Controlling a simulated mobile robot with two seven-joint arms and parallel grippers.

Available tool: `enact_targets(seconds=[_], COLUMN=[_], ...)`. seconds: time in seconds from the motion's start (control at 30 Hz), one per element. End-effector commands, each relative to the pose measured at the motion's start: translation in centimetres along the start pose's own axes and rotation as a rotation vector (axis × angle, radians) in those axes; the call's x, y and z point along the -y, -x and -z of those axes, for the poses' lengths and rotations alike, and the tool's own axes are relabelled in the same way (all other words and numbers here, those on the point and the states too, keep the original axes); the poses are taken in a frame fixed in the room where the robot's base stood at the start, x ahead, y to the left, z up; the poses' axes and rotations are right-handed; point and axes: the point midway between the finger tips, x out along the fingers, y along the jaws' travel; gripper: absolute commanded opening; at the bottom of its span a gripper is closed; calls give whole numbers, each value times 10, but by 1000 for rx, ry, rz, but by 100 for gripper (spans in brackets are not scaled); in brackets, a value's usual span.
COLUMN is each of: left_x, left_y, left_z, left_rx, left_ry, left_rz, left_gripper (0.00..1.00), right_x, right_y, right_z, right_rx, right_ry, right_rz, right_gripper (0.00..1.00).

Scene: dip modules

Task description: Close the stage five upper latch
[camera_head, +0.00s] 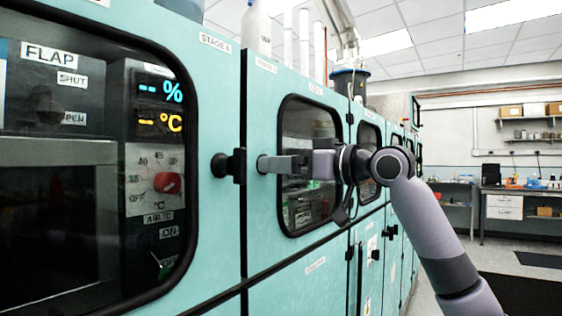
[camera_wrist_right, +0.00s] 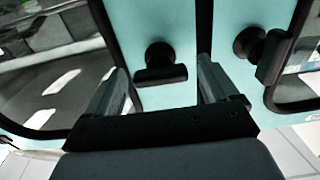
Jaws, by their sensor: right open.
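My right gripper (camera_head: 266,164) reaches in from the right to the stage five upper door (camera_head: 265,110), a teal panel with a dark window. In the right wrist view its fingers (camera_wrist_right: 162,72) are open, one on each side of a black latch handle (camera_wrist_right: 160,67). This stage five latch has its crossbar lying level in that view. I cannot tell whether the fingers touch it. In the head view the gripper hides this latch. The stage five door looks flush with its neighbour. My left gripper is not in view.
A similar black latch (camera_head: 230,165) on the neighbouring stage door stands just left of the seam, its bar upright. It also shows in the wrist view (camera_wrist_right: 262,50), close to one finger. Further right are more cabinet doors and a workbench (camera_head: 510,190).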

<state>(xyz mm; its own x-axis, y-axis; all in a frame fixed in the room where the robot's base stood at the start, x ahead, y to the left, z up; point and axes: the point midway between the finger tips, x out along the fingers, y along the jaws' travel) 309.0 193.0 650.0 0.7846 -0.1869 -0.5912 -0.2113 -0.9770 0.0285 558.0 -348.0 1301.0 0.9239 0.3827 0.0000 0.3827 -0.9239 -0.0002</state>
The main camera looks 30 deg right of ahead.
Motion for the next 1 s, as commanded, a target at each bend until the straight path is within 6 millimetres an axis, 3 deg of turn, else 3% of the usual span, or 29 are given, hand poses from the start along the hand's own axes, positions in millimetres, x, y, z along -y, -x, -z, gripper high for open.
enact_targets(seconds=[0.13,0.4,0.57,0.6,1.0], left_x=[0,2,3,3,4], left_y=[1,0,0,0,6], left_z=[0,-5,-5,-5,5], left_rx=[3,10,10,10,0], left_ry=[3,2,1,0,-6], left_rz=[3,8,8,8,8], left_gripper=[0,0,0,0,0], right_x=[0,0,0,0,0], right_y=[-11,-12,-12,-12,-12], right_z=[0,0,0,0,1], right_rx=[0,0,0,0,2], right_ry=[0,1,1,1,69], right_rz=[0,-1,-1,-1,-1], right_gripper=[87,87,35,31,31])
